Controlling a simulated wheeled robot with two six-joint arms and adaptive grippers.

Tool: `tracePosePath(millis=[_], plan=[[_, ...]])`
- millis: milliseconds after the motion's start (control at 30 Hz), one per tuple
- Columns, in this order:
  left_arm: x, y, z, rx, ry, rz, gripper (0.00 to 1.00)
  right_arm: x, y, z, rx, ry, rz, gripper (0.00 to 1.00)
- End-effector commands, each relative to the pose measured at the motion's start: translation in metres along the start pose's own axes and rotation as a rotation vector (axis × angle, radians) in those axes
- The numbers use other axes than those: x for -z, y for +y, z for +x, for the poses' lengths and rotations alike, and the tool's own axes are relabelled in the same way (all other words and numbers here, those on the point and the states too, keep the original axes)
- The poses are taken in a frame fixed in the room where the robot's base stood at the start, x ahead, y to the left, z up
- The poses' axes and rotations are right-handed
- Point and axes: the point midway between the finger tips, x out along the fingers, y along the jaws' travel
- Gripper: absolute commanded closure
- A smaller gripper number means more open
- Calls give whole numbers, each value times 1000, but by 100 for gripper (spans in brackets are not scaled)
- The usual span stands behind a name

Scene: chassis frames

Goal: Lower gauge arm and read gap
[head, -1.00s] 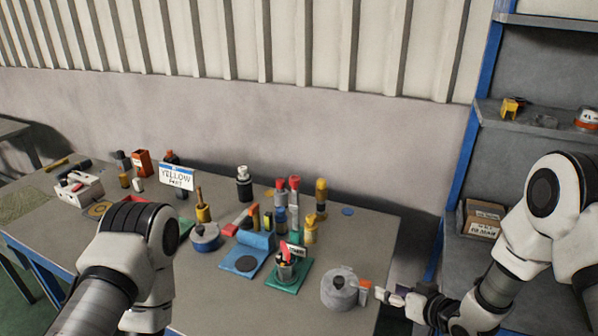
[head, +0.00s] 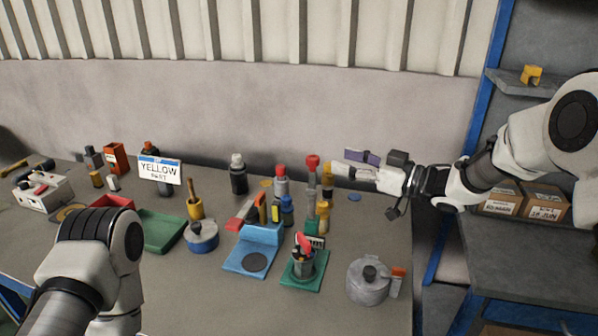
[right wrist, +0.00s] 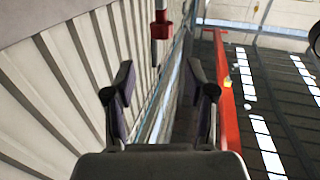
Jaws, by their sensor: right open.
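A grey upright bar with a red knob (head: 312,162) rises among the items at the back middle of the table. It looks like the raised gauge arm, but its foot is hidden by things in front. My right gripper (head: 343,163) is open and empty, just right of the red knob and apart from it. In the right wrist view the red knob (right wrist: 161,28) on its grey bar lies beyond the two spread fingers (right wrist: 163,82). A blue stand (head: 256,246) with a dark disc is nearer the front. I cannot read any gap. My left gripper is out of view.
Bottles crowd around the bar, including a red-capped one (head: 281,181). A shelf unit (head: 505,245) bounds the right side. The table's front middle is clear.

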Motion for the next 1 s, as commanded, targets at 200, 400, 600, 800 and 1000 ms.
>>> tracePosePath(millis=[200, 400, 600, 800, 1000], plan=[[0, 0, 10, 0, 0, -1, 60, -13, -1, 10, 1, -3, -3, 45], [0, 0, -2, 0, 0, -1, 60, -11, -1, 47, 2, -4, -1, 45], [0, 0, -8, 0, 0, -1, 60, -12, -1, 75, 0, -2, -1, 45], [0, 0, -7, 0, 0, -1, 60, -14, -1, 79, -1, -1, 1, 45], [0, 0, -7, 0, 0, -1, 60, -13, -1, 78, -1, -1, 0, 91]])
